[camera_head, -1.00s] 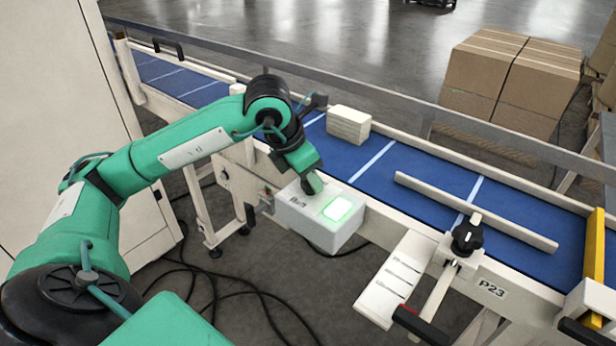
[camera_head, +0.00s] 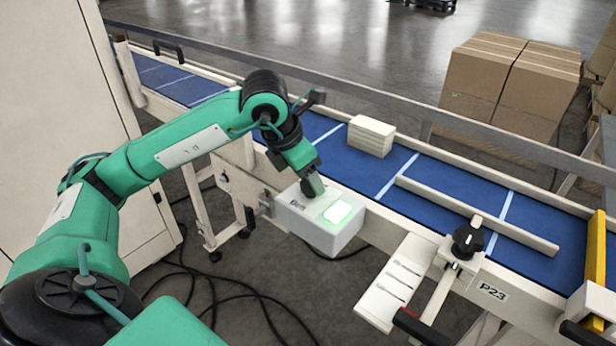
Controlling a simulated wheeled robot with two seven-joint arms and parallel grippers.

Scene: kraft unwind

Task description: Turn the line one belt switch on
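The switch box (camera_head: 312,230) is a pale box fixed to the near side of the conveyor, with a lit green panel (camera_head: 337,212) on its top. My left gripper (camera_head: 313,187) points down at the top of the box, left of the green panel, touching or just above it. Its fingertips look close together, but their gap and the part under them are hidden. The blue belt (camera_head: 430,195) with pale cross stripes carries a cream block (camera_head: 371,136). My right gripper does not show.
A cream guide bar (camera_head: 475,215) lies over the belt. A black knob (camera_head: 467,241) and a slotted plate (camera_head: 393,290) stand at the near edge. Cardboard boxes (camera_head: 505,75) are stacked behind the rail. Cables (camera_head: 235,295) lie on the floor.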

